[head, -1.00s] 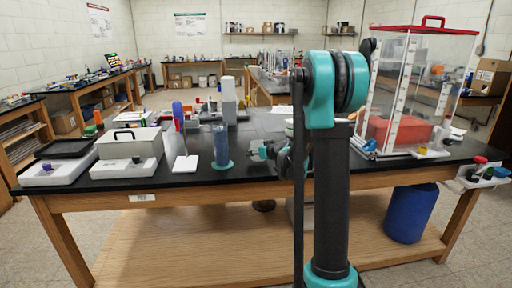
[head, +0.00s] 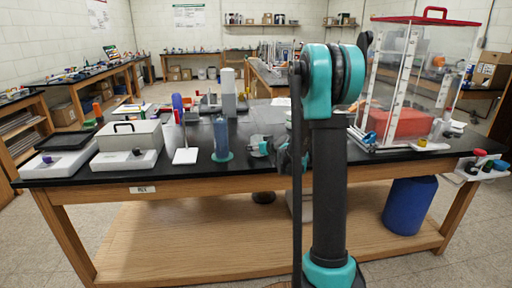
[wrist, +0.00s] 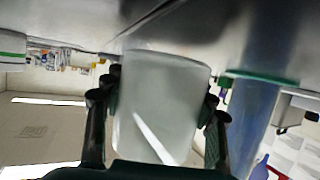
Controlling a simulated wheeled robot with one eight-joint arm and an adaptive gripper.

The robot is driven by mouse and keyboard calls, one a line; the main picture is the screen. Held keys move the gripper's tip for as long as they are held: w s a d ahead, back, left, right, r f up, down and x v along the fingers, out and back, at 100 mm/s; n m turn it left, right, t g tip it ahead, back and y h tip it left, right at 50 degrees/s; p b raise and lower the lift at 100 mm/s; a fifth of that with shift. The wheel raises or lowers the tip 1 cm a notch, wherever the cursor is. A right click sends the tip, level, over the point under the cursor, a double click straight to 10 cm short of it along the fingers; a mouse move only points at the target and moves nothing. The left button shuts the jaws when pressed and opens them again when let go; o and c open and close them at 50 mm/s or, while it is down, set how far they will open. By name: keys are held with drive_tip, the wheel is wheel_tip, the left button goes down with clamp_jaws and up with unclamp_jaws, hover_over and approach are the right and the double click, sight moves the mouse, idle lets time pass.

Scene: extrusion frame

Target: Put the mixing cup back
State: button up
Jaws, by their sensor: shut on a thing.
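The mixing cup (wrist: 160,110) shows in the wrist view as a pale, translucent, frosted cup. My gripper (wrist: 160,88) has one dark finger on each side of it and is shut on it. The wrist picture is turned over, with the dark bench top along its upper edge. In the head view my gripper (head: 263,147) is low over the black bench, just left of my arm. The cup is small there and partly hidden. I cannot tell whether the cup touches the bench.
A blue cylinder on a teal base (head: 221,140) stands close left of my gripper; it also shows in the wrist view (wrist: 255,115). Further left are a white card (head: 186,155) and a white lidded box (head: 130,136). A clear red-topped enclosure (head: 418,85) stands on the right.

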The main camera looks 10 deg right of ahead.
drive_tip(key=shift+s+f, duration=0.45)
drive_tip(key=shift+f, duration=0.1)
idle(0.5)
drive_tip(key=o, duration=1.2)
drive_tip(key=shift+s+d+r, duration=0.15)
drive_tip(key=shift+s+d, duration=0.05)
drive_tip(key=shift+s, duration=0.2)
drive_tip(key=v, duration=0.7)
drive_tip(key=r+v, duration=0.1)
drive_tip(key=v, duration=0.3)
drive_tip(key=shift+w, duration=0.3)
